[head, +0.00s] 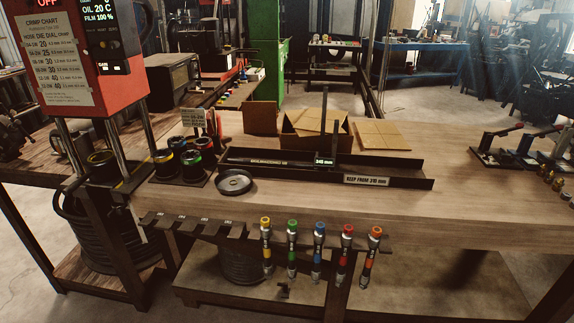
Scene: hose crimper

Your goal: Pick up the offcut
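I cannot make out the offcut for certain. A long dark tray (405,182) lies on the wooden bench, with a "KEEP FROM 310 mm" label (366,180) on its front and a small "310 mm" tag (324,160) near its middle. Neither of my grippers is in view.
The red crimper (115,90) stands at the left. Black die rings (192,165), a round black dish (234,183) and cardboard boxes (316,138) are on the bench. Several colour-banded tools (319,240) hang at the front edge.

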